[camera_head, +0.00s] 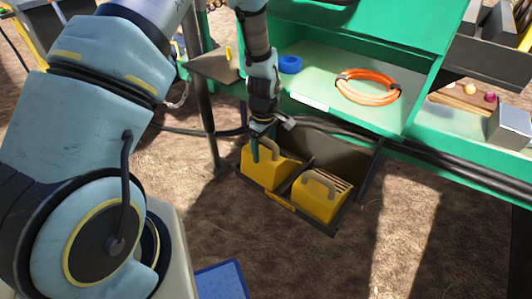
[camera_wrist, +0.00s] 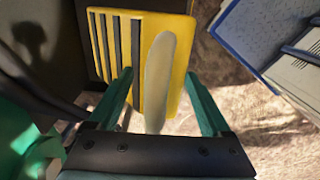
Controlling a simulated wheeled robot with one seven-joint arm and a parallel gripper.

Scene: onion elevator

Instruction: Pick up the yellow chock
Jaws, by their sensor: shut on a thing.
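Two yellow chocks with grip handles on top show in the head view. The left chock (camera_head: 264,172) is at the left compartment of a dark holder (camera_head: 314,232); I cannot tell whether its base is clear of the floor of the holder. The right chock (camera_head: 318,200) sits in the right compartment. My gripper (camera_head: 262,151) is over the left chock, its green fingers pointing down at the handle. In the wrist view, my gripper (camera_wrist: 159,76) is shut on the yellow chock (camera_wrist: 178,60), with the pale handle between the fingers. The fingers partly cover the chock.
A green shelf (camera_head: 325,62) above the holder bears an orange hose coil (camera_head: 367,87) and a blue ring (camera_head: 290,64). A dark cable (camera_head: 440,150) runs along the shelf's lower edge. Open dirt ground (camera_head: 395,240) lies right of the holder.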

